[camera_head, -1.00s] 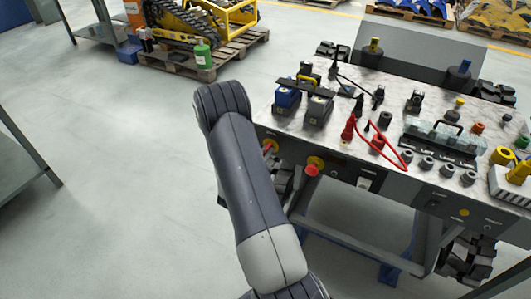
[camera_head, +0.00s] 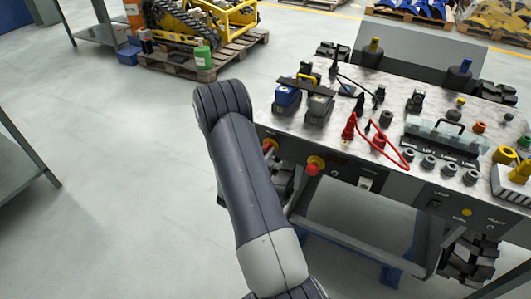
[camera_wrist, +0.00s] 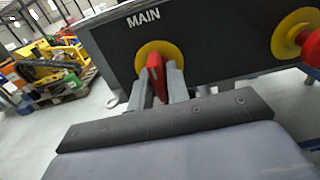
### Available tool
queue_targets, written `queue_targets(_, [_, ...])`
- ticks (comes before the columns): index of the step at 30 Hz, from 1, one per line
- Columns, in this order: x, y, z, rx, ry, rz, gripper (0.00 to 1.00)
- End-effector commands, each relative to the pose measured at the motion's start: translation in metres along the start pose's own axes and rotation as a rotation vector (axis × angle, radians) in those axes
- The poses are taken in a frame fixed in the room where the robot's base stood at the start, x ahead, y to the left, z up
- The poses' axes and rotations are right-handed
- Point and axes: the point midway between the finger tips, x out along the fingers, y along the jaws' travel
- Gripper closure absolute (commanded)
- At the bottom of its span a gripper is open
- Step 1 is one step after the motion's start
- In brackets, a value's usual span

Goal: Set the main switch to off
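The main switch has a red handle (camera_wrist: 157,78) on a yellow disc (camera_wrist: 143,50), on a dark panel marked MAIN in the wrist view. The red handle stands roughly upright in that picture. My gripper (camera_wrist: 158,82) has one grey finger on each side of the handle, with the fingertips close against it; it looks shut on the handle. In the head view part of the switch (camera_head: 269,145) shows at the left end of the bench front, just right of my arm. My gripper is hidden there behind my arm.
A red push button on a yellow disc (camera_head: 313,165) sits right of the switch; it also shows in the wrist view (camera_wrist: 309,45). The bench top (camera_head: 345,135) holds batteries, plugs and red cables. Open floor (camera_head: 120,190) lies to the left.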

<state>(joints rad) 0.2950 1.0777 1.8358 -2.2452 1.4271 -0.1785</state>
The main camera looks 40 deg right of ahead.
Motion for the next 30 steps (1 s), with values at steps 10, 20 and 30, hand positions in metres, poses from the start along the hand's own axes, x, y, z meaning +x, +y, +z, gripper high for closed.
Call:
queue_targets(10, [0.000,0.000,0.000,0.001,0.000,0.000,0.67])
queue_targets(20, [-0.028,0.002,-0.001,-0.001,0.001,0.006,0.67])
queue_targets(30, [-0.088,0.002,0.000,0.000,0.000,0.006,0.67])
